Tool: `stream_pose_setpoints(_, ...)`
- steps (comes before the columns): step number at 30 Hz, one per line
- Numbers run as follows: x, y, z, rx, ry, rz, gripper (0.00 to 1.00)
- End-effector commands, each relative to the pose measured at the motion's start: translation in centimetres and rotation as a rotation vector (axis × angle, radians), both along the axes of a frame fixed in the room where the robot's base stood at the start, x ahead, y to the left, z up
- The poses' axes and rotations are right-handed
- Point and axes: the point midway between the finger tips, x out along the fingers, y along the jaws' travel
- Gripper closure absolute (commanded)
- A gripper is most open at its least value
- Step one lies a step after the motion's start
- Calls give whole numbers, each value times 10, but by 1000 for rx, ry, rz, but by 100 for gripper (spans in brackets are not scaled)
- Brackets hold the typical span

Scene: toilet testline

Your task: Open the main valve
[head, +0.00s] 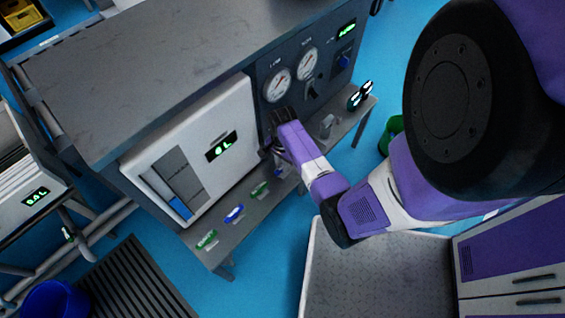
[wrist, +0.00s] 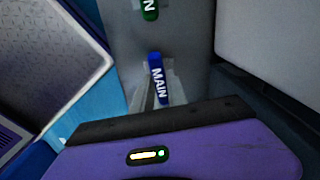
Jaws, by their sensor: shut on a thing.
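The main valve's blue handle (wrist: 157,74), marked MAIN, shows in the middle of the wrist view on a grey surface. My gripper (head: 279,160) is at the front shelf of the dark test bench in the head view, pointing down. It is shut on the blue handle; its pale fingers show at the handle's lower part in the wrist view (wrist: 158,97). My gripper's purple housing hides what is nearer below. In the head view my gripper and wrist mostly cover the main valve.
Other labelled green (head: 207,239) and blue (head: 234,213) handles line the shelf to the left. A white panel with a lit display (head: 221,147) stands behind them. Two round gauges (head: 277,84) are above my gripper. A grey platform (head: 375,285) is in front.

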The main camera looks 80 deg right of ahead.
Motion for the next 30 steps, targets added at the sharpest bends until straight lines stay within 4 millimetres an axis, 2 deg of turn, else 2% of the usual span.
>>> stream_pose_setpoints(30, 0, 1, 2, 1, 1, 930, 100)
